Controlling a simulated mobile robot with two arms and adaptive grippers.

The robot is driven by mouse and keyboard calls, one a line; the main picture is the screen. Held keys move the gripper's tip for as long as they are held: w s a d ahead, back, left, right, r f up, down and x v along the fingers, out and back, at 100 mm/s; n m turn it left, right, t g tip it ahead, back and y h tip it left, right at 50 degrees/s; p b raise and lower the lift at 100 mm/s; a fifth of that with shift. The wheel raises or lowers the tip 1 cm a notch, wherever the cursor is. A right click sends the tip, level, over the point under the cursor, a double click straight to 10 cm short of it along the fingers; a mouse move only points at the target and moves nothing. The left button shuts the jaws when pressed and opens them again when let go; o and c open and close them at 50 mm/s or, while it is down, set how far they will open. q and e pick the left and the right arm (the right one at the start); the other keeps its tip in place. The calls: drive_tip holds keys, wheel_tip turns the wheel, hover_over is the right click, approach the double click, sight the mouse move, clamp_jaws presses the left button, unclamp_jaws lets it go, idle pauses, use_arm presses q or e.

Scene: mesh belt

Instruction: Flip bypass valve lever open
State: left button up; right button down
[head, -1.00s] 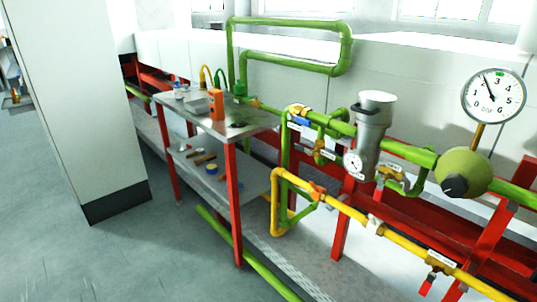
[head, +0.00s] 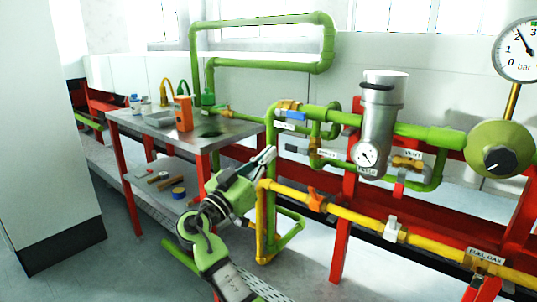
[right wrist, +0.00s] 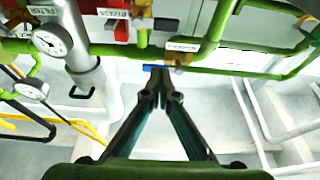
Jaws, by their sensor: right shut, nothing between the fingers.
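The bypass line is the small green loop below the main green pipe. A brass valve (head: 313,145) sits on it, with a small dark grey lever (head: 297,149) pointing left and a white label beside it. My right gripper (head: 268,154) is shut and empty, left of this valve and apart from it in the head view. In the right wrist view its fingertips (right wrist: 160,76) meet near a blue lever (right wrist: 154,68) under a brass valve (right wrist: 180,59); contact is unclear. The blue lever (head: 296,115) lies along the upper green pipe. My left gripper is not in view.
A yellow gas pipe (head: 350,214) with an orange lever (head: 316,200) runs below. A silver filter (head: 381,110) with a gauge and a green regulator (head: 499,150) stand to the right. A metal table (head: 155,127) with tools is at left.

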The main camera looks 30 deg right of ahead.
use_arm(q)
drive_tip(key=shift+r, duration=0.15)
use_arm(e)
drive_tip(key=shift+s+r, duration=0.15)
drive_tip(key=shift+r, duration=0.2)
wheel_tip(320, 180, up, 3)
hover_over(290, 146)
drive_tip(key=s+a, duration=0.1)
drive_tip(key=s, duration=0.1)
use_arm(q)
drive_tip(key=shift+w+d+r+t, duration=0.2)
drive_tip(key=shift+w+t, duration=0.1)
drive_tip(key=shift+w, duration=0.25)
use_arm(e)
drive_tip(key=shift+w+a+f, duration=0.1)
drive_tip(key=shift+a+f, duration=0.05)
drive_tip(key=shift+f, duration=0.8)
drive_tip(key=shift+a+f, duration=0.1)
drive_tip(key=shift+f, duration=0.85)
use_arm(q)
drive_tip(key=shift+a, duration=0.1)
use_arm(e)
drive_tip(key=shift+d, duration=0.1)
